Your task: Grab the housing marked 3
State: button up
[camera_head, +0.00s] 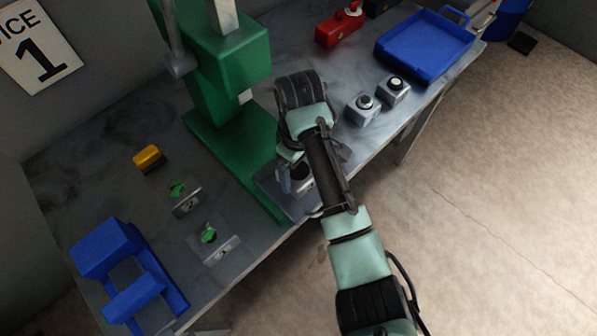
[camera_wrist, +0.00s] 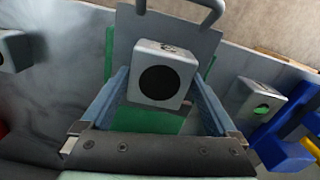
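A grey block-shaped housing (camera_head: 304,183) with a dark round hole stands on the grey plate at the foot of the green press. In the wrist view the same housing (camera_wrist: 166,76) sits between my two fingers; a small mark on its side is too small to read. My gripper (camera_head: 296,172) reaches down around it, one finger on each side. In the wrist view my gripper (camera_wrist: 160,78) has its fingertips very close to the housing's sides; I cannot tell whether they touch. Two similar housings with green inserts (camera_head: 184,196) (camera_head: 220,243) stand left of the press.
The green press (camera_head: 225,70) rises close beside my arm. Two grey blocks with round tops (camera_head: 363,109) (camera_head: 394,91) stand to the right. A blue tray (camera_head: 425,45), a red device (camera_head: 339,27), a yellow block (camera_head: 149,158) and a blue fixture (camera_head: 125,270) are also on the bench.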

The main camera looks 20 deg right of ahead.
jog(key=c, duration=1.2)
jog(key=shift+w+r, duration=0.1)
grip_shut()
